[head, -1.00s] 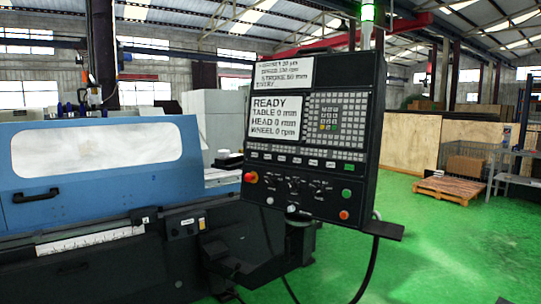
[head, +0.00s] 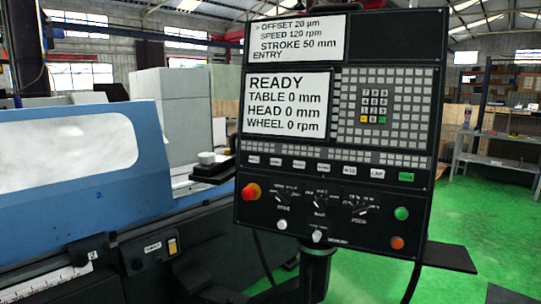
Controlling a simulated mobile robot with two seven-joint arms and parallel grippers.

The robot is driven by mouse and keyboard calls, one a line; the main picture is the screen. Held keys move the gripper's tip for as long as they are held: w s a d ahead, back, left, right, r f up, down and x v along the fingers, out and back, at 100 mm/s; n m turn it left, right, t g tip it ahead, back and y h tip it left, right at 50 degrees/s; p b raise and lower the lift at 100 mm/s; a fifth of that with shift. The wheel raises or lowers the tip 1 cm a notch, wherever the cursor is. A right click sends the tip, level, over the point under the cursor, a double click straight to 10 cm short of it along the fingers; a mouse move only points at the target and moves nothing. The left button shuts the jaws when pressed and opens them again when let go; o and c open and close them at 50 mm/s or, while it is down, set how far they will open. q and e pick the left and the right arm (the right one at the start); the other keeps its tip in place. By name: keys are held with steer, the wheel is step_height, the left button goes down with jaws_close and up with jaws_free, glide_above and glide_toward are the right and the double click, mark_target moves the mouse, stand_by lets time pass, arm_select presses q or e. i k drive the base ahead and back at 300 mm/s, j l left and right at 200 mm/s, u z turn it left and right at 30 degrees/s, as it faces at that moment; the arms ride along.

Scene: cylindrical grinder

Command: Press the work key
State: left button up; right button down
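The black control panel (head: 338,228) stands in the middle of the head view, facing me and slightly tilted. A row of small white keys (head: 325,168) runs below its keypad, with a green key (head: 406,177) at the right end. The lettering on these keys is too small to read, so I cannot tell which is the work key. The lower screen (head: 287,101) reads READY, table 0 mm, head 0 mm, wheel 0 rpm. The upper screen (head: 300,38) reads offset 20 µm, speed 120 rpm, stroke 50 mm and ENTRY. Neither gripper is in view.
A red knob (head: 251,191), a green button (head: 401,213) and an orange button (head: 397,243) sit lower on the panel. The blue grinder (head: 150,175) stands at the left. A dark shelf (head: 449,256) juts out at the panel's lower right. Green floor is open at the right.

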mark_target(274, 161)
steer(key=i+j+z, duration=0.1)
steer(key=i+j, duration=0.25)
steer(key=i+j+z, duration=0.15)
steer(key=i+j, duration=0.2)
steer(key=j, duration=0.2)
steer(key=i+j+z, duration=0.1)
steer(key=i+j, duration=0.2)
steer(key=j, duration=0.2)
